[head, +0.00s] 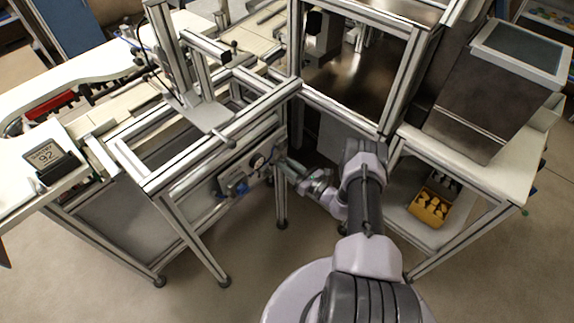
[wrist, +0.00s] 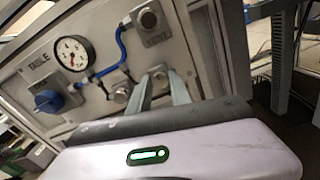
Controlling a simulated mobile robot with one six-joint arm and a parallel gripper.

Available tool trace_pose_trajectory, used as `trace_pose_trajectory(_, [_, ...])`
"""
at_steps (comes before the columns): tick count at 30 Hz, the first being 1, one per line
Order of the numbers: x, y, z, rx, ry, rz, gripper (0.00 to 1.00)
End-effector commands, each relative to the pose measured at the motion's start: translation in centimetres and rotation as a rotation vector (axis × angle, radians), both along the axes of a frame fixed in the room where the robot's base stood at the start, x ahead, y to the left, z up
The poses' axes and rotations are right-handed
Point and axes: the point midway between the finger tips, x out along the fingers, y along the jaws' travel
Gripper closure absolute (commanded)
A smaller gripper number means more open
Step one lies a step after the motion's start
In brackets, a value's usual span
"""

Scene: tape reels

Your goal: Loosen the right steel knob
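The "TABLE" panel (wrist: 95,30) is tilted in the wrist view; it also shows in the head view (head: 215,187), on the frame's side. The right steel knob (wrist: 158,71) is at the panel's lower right, partly hidden by my fingers. My gripper (wrist: 161,76) reaches to the panel with its two fingers apart, one on each side of this knob. I cannot tell whether they touch it. A second steel knob (wrist: 120,92) is to the left, clear of the fingers. In the head view, my gripper (head: 280,163) is at the panel's right end.
The panel also bears a gauge (wrist: 72,52), a blue knob (wrist: 48,101), a blue hose (wrist: 122,48) and an upper steel fitting (wrist: 148,19). An aluminium frame post (head: 281,190) stands close by my gripper. A yellow bin (head: 430,208) is on the right shelf.

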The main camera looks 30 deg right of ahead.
Motion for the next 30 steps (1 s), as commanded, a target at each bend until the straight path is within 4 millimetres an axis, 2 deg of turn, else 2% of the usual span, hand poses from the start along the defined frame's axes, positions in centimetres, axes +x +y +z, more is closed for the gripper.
trace_pose_trajectory(1, [-0.01,0.0,-0.01,0.0,0.0,0.0,0.87])
trace_pose_trajectory(3, [-0.02,0.0,-0.01,0.0,0.0,0.0,1.0])
trace_pose_trajectory(17, [-0.02,0.01,-0.12,-0.075,-0.027,0.001,1.0])
trace_pose_trajectory(30, [-0.05,0.04,-0.2,-0.43,-0.155,0.001,1.0])
